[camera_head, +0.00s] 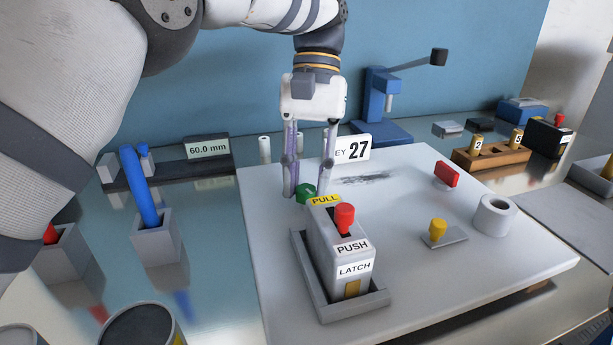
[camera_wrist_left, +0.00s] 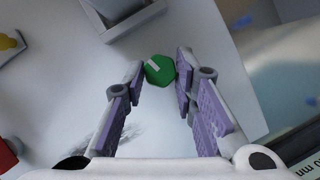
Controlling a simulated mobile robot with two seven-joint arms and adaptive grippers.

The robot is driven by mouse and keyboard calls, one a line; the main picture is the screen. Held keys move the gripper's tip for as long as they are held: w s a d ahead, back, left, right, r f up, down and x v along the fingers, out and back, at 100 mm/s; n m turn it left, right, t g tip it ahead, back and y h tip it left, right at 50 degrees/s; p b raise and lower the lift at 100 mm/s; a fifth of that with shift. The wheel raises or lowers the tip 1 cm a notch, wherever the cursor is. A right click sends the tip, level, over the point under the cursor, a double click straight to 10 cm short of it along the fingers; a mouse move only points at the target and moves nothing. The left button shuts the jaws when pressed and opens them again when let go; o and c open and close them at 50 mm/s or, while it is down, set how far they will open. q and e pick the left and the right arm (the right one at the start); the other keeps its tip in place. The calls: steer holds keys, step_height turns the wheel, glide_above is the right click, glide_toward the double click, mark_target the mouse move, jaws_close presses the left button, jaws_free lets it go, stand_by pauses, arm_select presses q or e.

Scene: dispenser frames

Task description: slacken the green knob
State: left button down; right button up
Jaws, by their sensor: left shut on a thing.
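The green knob (camera_head: 306,192) sits on the white board, behind the grey box with the PULL, PUSH and LATCH labels. In the left wrist view the knob (camera_wrist_left: 160,69) is a green faceted cap with a pale mark on its top. My left gripper (camera_head: 306,192) reaches down from above and is shut on the knob, one finger on each side; it also shows in the left wrist view (camera_wrist_left: 159,72). The knob's lower part is hidden by the box in the head view. My right gripper is not in view.
The grey latch box (camera_head: 343,250) with a red knob (camera_head: 344,217) stands just in front of the green knob. The board (camera_head: 480,265) also carries a yellow knob (camera_head: 438,228), a red block (camera_head: 446,174) and a grey ring (camera_head: 495,214). A numbered sign (camera_head: 353,149) stands behind.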

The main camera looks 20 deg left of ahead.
arm_select(q)
steer(key=shift+d+m+y, duration=0.15)
steer(key=shift+m+y, duration=0.45)
steer(key=shift+m, duration=0.9)
steer(key=c, duration=1.3)
jaws_free()
